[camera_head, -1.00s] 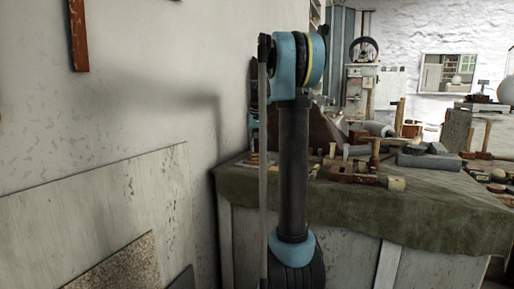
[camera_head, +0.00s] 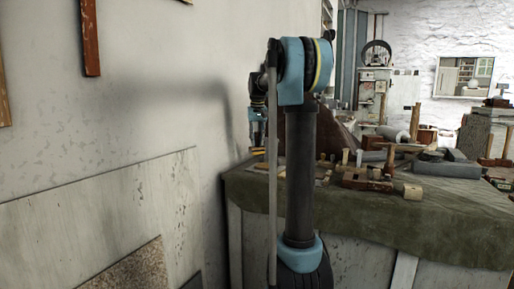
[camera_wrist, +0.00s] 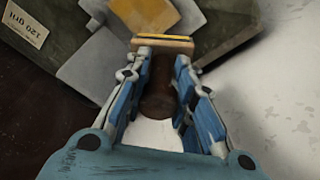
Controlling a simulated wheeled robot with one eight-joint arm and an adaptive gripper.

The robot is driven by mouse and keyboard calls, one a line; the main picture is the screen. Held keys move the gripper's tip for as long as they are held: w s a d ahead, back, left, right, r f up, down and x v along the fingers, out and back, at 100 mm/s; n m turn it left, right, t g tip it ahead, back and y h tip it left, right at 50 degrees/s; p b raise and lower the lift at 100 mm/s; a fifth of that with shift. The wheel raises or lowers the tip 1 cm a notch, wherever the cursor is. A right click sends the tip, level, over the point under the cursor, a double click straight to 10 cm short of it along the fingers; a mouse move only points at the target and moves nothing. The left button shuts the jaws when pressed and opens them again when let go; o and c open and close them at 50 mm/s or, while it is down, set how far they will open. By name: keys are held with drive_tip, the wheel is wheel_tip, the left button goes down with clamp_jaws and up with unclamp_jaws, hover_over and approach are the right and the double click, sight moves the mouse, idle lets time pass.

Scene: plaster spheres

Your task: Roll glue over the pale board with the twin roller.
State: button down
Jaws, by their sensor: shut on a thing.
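My gripper (camera_wrist: 157,72) is shut on the brown handle (camera_wrist: 158,95) of a tool in the wrist view. The tool's far end is a light wooden bar with a yellow strip (camera_wrist: 163,40); I take it for the twin roller, but its rollers are not clear. In the head view my gripper (camera_head: 258,130) hangs fingers down beside the wall, partly hidden by my arm. A pale, stained board (camera_head: 110,215) leans against the wall at lower left, apart from the gripper; it may be the task's board.
A workbench with a green cloth (camera_head: 330,210) stands at right, crowded with wooden tools and grey blocks (camera_head: 448,165). In the wrist view, a dark green surface with a label (camera_wrist: 25,25), a grey piece (camera_wrist: 115,55) and a yellow patch (camera_wrist: 150,15) lie beyond the tool.

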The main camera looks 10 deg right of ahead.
drive_tip(key=shift+r, duration=1.7)
drive_tip(key=shift+s, duration=0.1)
